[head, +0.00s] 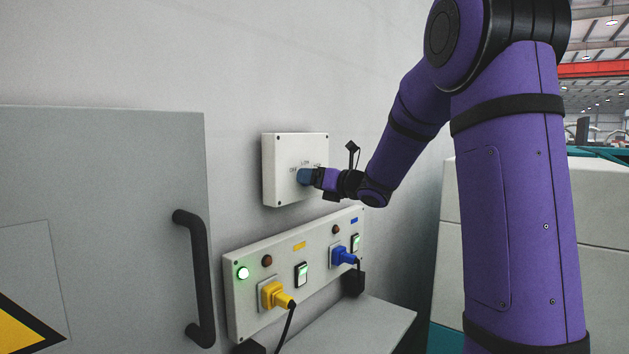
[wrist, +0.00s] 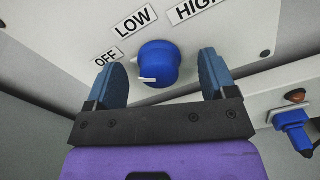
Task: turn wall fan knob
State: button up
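The fan knob (wrist: 159,63) is round and blue, on a white wall box (head: 282,152) marked OFF, LOW and HIGH. In the wrist view its white pointer mark lies at its lower left, on the side of the OFF label (wrist: 106,58). My gripper (wrist: 162,80) is open, with one blue finger on each side of the knob and a visible gap to both. In the head view my gripper (head: 306,177) is at the front of the box and hides the knob.
Below the box is a panel (head: 240,306) with a yellow plug (head: 273,294), a blue plug (head: 342,255), switches and lamps. The blue plug also shows in the wrist view (wrist: 292,128). A grey cabinet door with a black handle (head: 198,280) stands at left. A shelf (head: 375,325) lies below.

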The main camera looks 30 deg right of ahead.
jog(key=v, duration=0.6)
dwell(0.7)
dwell(0.4)
